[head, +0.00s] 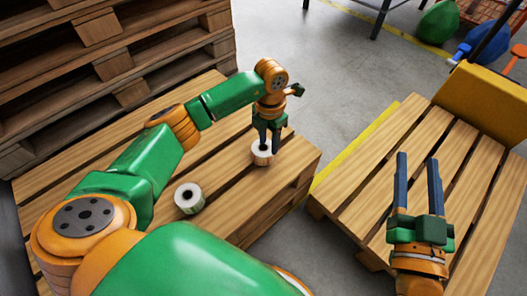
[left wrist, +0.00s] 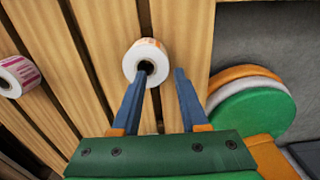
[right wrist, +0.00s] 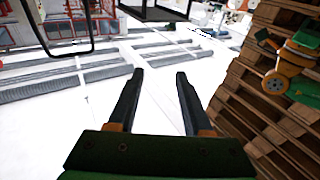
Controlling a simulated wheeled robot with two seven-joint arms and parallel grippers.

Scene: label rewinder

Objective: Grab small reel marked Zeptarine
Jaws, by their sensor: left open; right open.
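A small white reel (head: 262,157) sits near the right edge of the left pallet, directly below my left gripper (head: 269,148). In the left wrist view this reel (left wrist: 137,51) has orange print on its side and a dark centre hole. One open finger of the left gripper (left wrist: 162,72) lies over the hole and the other is outside the rim; contact cannot be told. A second white reel (head: 188,203) stands nearer on the pallet; it shows pink print in the left wrist view (left wrist: 18,68). No name is readable. My right gripper (head: 417,158) is open and empty.
The left pallet (head: 285,195) has bare slats around the reels. Stacked pallets (head: 150,60) rise behind it at the left. Another pallet (head: 470,150), with a yellow block (head: 485,105) at its far end, lies under the right gripper. Grey floor separates the pallets.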

